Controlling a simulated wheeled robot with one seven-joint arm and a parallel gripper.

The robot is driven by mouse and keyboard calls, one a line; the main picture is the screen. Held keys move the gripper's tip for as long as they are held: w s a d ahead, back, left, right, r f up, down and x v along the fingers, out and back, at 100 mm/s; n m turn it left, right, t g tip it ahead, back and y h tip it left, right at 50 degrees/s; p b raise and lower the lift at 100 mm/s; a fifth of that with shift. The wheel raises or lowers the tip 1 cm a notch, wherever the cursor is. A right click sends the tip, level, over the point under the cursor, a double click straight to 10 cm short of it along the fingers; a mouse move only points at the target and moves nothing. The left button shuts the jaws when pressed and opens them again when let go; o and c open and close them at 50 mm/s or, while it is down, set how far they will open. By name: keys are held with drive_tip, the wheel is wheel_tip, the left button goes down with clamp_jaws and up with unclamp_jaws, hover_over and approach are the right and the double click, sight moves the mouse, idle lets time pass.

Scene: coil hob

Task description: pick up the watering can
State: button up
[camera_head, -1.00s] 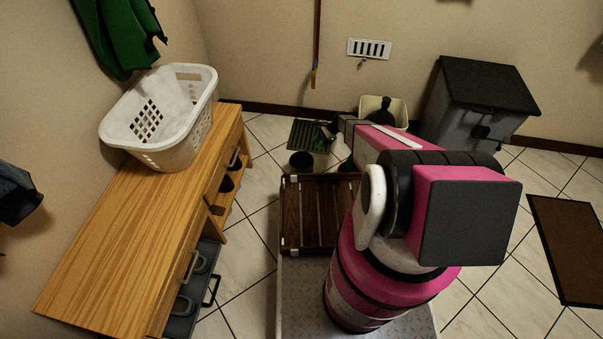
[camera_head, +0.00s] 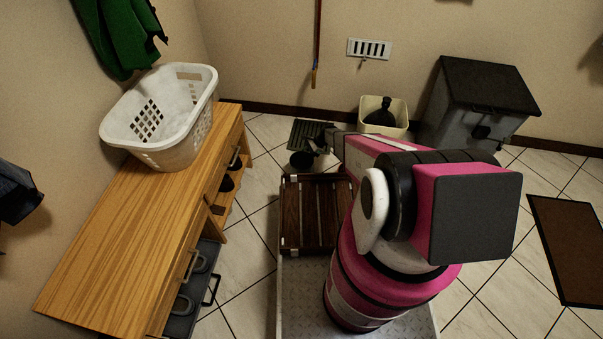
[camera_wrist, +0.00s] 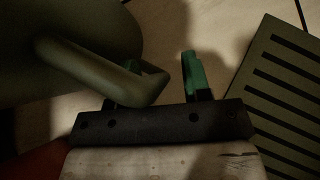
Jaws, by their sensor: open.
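The watering can is dark olive and fills the upper left of the wrist view, its body cut off by the frame. Its bar-like handle (camera_wrist: 105,72) runs across the lower left and bends back near the middle. My gripper (camera_wrist: 160,78) is open, with green-tipped fingers. The handle hides much of the left finger, and its bend reaches toward the gap; the right finger stands clear. I cannot tell whether the handle lies between the fingers. In the head view, a small dark round thing on the floor, apparently the can (camera_head: 301,160), is beside my gripper (camera_head: 320,147).
A slatted drain grate (camera_wrist: 280,85) lies close on the right in the wrist view. In the head view, a cream bin (camera_head: 397,128) and a grey bin (camera_head: 470,105) stand by the wall. A wooden bench (camera_head: 130,235) with a white basket (camera_head: 185,130) is at left.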

clamp_jaws()
drive_tip(key=shift+r, duration=0.1)
